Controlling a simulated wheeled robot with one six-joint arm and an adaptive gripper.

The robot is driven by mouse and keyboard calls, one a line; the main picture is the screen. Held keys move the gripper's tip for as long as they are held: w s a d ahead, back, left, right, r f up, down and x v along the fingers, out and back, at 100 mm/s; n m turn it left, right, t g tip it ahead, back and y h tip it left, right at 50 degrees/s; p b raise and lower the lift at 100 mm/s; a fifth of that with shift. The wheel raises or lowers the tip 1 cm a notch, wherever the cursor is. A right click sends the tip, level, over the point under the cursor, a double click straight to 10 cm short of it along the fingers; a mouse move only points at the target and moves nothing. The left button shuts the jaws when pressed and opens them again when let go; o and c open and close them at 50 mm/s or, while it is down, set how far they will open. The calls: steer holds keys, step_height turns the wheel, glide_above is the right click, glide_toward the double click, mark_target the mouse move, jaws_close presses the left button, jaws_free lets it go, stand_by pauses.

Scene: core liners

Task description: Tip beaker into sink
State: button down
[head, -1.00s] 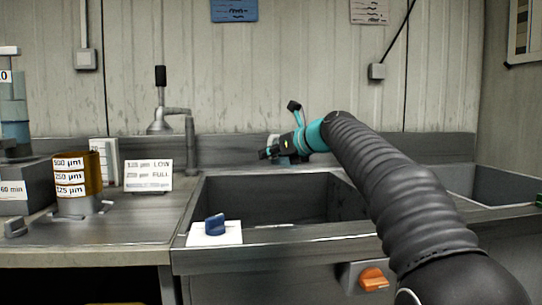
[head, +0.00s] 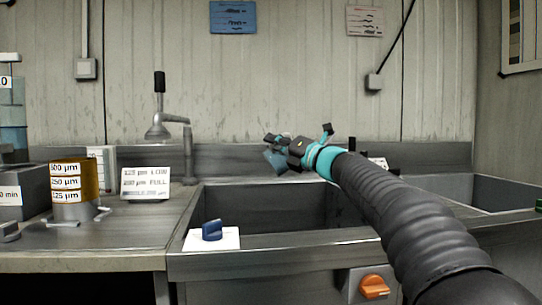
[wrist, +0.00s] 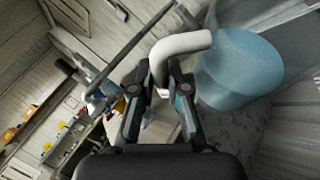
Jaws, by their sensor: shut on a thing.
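My gripper (head: 287,147) is above the back part of the left sink basin (head: 265,218). It is shut on the beaker's pale curved handle (wrist: 185,43), which sits between the two fingers in the wrist view. The blue beaker (head: 275,161) hangs on the left side of my gripper in the head view and looks tilted. Its blue body also shows large in the wrist view (wrist: 238,70), right of the fingers. I cannot tell from these frames whether anything is leaving the beaker.
A tap (head: 188,150) stands behind the basin's left edge. A blue knob (head: 212,230) sits on a white plate at the front rim. An amber sieve stack (head: 75,185) and a label card (head: 145,183) are on the left counter. A second basin (head: 475,190) lies right.

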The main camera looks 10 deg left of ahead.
mark_target(290, 136)
steer(key=m+t+b, duration=0.1)
steer(key=m, duration=0.1)
steer(key=d+m+t+b, duration=0.1)
steer(key=m, duration=0.1)
steer(key=d+m+t+b, duration=0.1)
steer(key=m+t+b, duration=0.1)
steer(key=shift+w+d+r, duration=0.1)
steer(key=shift+w+r, duration=0.15)
steer(key=shift+r, duration=0.05)
steer(key=m+t+h+b, duration=0.1)
steer(key=m, duration=0.1)
steer(key=d+m+t+h+b, duration=0.1)
steer(key=m+t, duration=0.1)
steer(key=m, duration=0.1)
steer(key=d+m+t+b, duration=0.1)
steer(key=m+t+b, duration=0.1)
steer(key=shift+w+r+m+h, duration=0.3)
steer(key=shift+h, duration=0.1)
steer(key=shift+d, duration=0.1)
steer(key=shift+d+r, duration=0.1)
steer(key=shift+r, duration=0.1)
stand_by(1.7)
